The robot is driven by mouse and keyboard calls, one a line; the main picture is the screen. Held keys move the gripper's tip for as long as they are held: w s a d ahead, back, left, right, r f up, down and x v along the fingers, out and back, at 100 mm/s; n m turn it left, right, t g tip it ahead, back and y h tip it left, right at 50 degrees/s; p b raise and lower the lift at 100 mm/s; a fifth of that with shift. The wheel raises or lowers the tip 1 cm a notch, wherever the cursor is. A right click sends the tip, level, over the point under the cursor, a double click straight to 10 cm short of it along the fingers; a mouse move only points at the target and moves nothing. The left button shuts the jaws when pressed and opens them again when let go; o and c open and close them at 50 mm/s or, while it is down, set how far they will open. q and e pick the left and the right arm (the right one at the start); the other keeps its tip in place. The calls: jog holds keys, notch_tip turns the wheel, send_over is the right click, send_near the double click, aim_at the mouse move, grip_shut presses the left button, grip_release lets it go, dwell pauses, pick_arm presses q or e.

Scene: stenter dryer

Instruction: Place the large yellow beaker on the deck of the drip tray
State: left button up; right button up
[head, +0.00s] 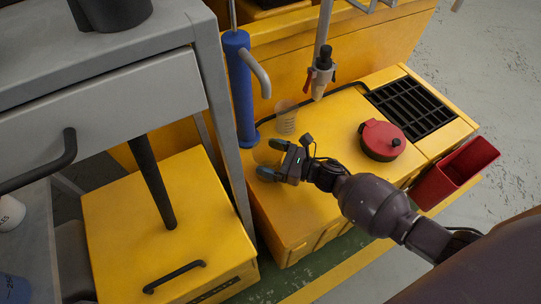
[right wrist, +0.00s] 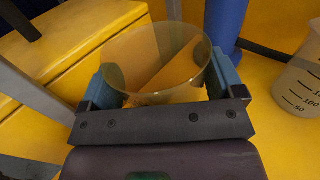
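The large yellow beaker (right wrist: 155,62) is see-through and yellow-tinted, with its round rim facing the right wrist camera. My right gripper (right wrist: 165,88) has its two blue-grey fingers against opposite sides of it. In the head view, the right gripper (head: 270,159) is over the yellow bench top beside the blue pump; the beaker is only faintly visible there. I cannot tell whether its base touches the bench. The drip tray (head: 410,108), with a black slatted grate, is at the right end of the bench; its deck shows no object on it. My left gripper is not in view.
A clear graduated beaker (head: 285,118) stands close by the blue pump (head: 240,90). A red lidded pot (head: 381,140) sits between gripper and tray. A tap (head: 321,72) hangs above the bench, and a red bin (head: 455,172) is at its front edge.

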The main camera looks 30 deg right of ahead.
jog(key=shift+o, duration=0.8)
jog(key=shift+r, duration=0.15)
jog(key=shift+s+d, duration=0.1)
jog(key=shift+s, duration=0.05)
jog(key=p+v, duration=0.1)
jog(key=v, duration=0.9)
jog(key=shift+r+p, duration=0.1)
jog(key=shift+p, duration=0.2)
jog(key=shift+v, duration=0.85)
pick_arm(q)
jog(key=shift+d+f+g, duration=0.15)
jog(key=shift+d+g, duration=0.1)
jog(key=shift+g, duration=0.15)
